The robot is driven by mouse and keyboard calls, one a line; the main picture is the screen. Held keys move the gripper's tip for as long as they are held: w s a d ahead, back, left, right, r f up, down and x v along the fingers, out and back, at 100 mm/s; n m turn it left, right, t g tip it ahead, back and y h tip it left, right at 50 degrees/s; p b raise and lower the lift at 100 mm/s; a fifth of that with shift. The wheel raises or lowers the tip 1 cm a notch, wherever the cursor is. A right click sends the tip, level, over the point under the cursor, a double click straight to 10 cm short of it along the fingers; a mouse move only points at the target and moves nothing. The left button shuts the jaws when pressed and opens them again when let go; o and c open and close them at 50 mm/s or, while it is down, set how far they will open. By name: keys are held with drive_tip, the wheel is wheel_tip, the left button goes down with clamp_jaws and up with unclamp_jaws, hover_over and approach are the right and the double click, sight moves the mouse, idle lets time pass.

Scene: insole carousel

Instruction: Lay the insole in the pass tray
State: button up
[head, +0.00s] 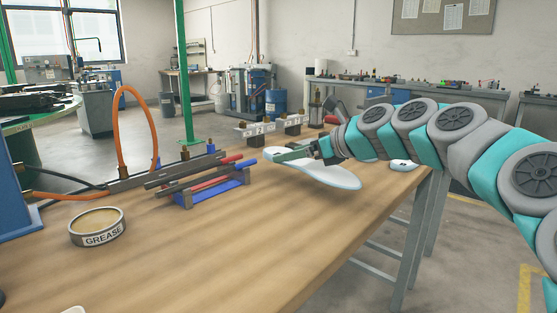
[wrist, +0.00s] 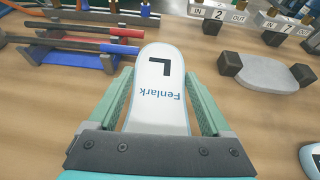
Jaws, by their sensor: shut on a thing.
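A white insole (head: 330,174) with a pale blue edge is held above the wooden bench. In the wrist view the insole (wrist: 160,62) shows a black "L" and the word "Fenlark", and lies lengthwise between the two green fingers. My gripper (head: 284,154) is shut on it; its fingers (wrist: 158,84) flank the insole in the wrist view. I cannot pick out a tray marked as the pass tray in either view.
A blue rack (head: 212,194) with rods stands left of the insole. A grease tin (head: 97,227) sits at the left front. Number blocks (head: 255,129) stand behind. A grey rounded plate (wrist: 262,74) lies between dark blocks.

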hover_over(280, 168)
drive_tip(key=shift+s+f, duration=0.15)
drive_tip(key=shift+f, duration=2)
drive_tip(key=shift+f, duration=0.1)
drive_tip(key=o, duration=1.1)
drive_tip(key=shift+o, duration=0.2)
